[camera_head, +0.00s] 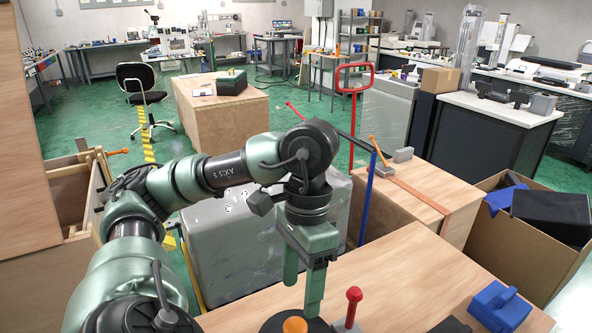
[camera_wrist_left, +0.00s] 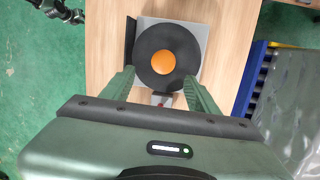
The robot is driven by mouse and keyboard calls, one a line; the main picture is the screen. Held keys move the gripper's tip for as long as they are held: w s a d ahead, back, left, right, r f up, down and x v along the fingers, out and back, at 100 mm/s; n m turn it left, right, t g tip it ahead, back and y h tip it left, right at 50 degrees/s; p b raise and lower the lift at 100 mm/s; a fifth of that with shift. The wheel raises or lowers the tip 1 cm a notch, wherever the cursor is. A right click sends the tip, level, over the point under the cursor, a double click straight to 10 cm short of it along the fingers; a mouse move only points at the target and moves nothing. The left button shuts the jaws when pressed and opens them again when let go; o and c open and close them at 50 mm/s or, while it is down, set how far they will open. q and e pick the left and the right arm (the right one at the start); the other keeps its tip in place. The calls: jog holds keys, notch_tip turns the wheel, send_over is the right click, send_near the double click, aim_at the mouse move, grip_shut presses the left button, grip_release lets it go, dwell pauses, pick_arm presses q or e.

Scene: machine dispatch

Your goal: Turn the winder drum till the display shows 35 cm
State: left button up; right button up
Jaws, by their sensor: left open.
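The winder drum (camera_wrist_left: 150,76) is a dark round disc with an orange knob (camera_wrist_left: 167,62) at its middle, on a grey base plate (camera_wrist_left: 195,28). In the head view the drum (camera_head: 264,325) and its knob (camera_head: 295,325) are cut by the bottom edge. My left gripper (camera_head: 303,298) points down above the drum. It also shows in the left wrist view (camera_wrist_left: 160,78), open, with one finger on each side of the drum's near part; contact cannot be told. A dark upright panel (camera_wrist_left: 131,40) stands at the plate's left edge. No display reading is legible. My right gripper is not in view.
A red-knobbed lever (camera_head: 352,308) stands right of the drum. A blue object (camera_head: 500,306) and a dark object (camera_head: 452,325) lie farther right on the wooden top (camera_head: 400,270). An open cardboard box (camera_head: 535,260) stands beyond. Bare wood lies behind the lever.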

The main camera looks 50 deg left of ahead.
aim_at(295, 325)
pick_arm(q)
jog(key=f+n+p, duration=0.1)
jog(key=f+n, duration=0.1)
jog(key=n, duration=0.1)
jog(key=f+n+g+h+p, duration=0.1)
jog(key=f+n+p, duration=0.1)
jog(key=n, duration=0.1)
jog(key=s+f+n+p, duration=0.1)
jog(key=f+n, duration=0.1)
jog(key=n, duration=0.2)
jog(key=shift+a+f+g+h, duration=0.1)
jog(key=shift+f+g+h, duration=0.2)
jog(key=shift+g, duration=0.1)
jog(key=shift+x, duration=0.75)
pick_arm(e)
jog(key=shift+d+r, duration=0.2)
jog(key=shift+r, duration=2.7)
pick_arm(q)
jog(key=shift+w, duration=0.15)
grip_shut()
